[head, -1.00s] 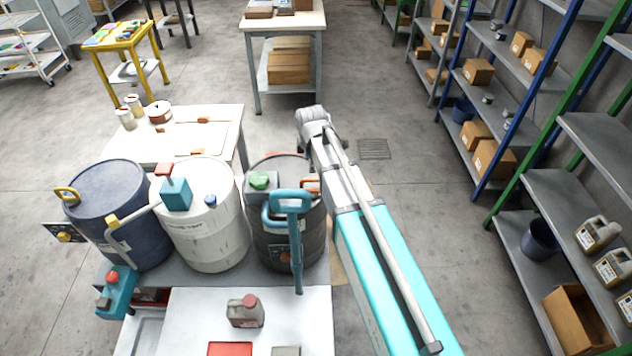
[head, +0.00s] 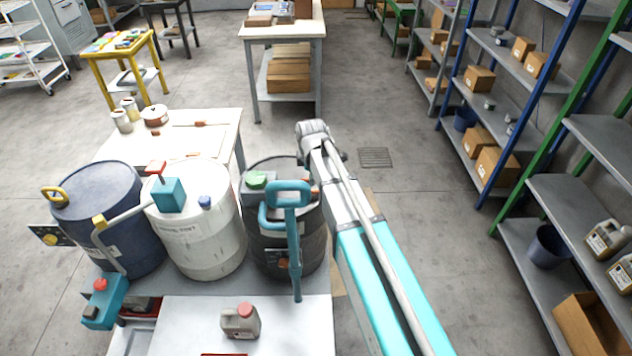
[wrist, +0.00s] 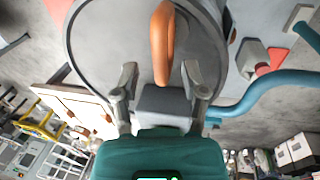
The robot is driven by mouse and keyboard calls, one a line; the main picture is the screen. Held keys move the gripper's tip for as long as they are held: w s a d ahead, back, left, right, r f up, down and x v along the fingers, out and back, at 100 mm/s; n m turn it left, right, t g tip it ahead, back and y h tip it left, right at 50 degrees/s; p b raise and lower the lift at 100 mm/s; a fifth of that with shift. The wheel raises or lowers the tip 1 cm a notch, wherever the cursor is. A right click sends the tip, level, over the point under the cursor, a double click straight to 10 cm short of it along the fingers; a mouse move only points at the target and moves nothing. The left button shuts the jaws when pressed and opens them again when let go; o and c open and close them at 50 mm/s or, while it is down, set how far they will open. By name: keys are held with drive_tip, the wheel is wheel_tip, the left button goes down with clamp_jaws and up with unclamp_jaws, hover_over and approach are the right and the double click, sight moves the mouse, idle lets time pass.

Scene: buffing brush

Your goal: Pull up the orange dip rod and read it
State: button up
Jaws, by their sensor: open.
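The orange dip rod's loop handle (wrist: 162,45) stands on the grey top of a drum (wrist: 105,40) in the wrist view. My gripper (wrist: 162,80) is open, with its two fingers spread to either side of the line of the handle. The handle's lower end shows just beyond and between the fingertips; I cannot tell whether it touches them. In the head view my arm reaches over the right side of the black drum (head: 262,225). Only a small orange bit (head: 315,190) shows beside the arm there. My gripper is hidden in that view, and the rod's shaft is not visible.
A teal hand pump (head: 290,240) stands close at the black drum's front; its curved pipe also shows in the wrist view (wrist: 260,92). White (head: 195,235) and blue (head: 105,225) drums stand left. Open floor lies right of my arm.

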drive_tip(key=shift+w+f+b, duration=0.1)
drive_tip(key=shift+f+b, duration=0.3)
drive_tip(key=shift+f, duration=0.15)
clamp_jaws()
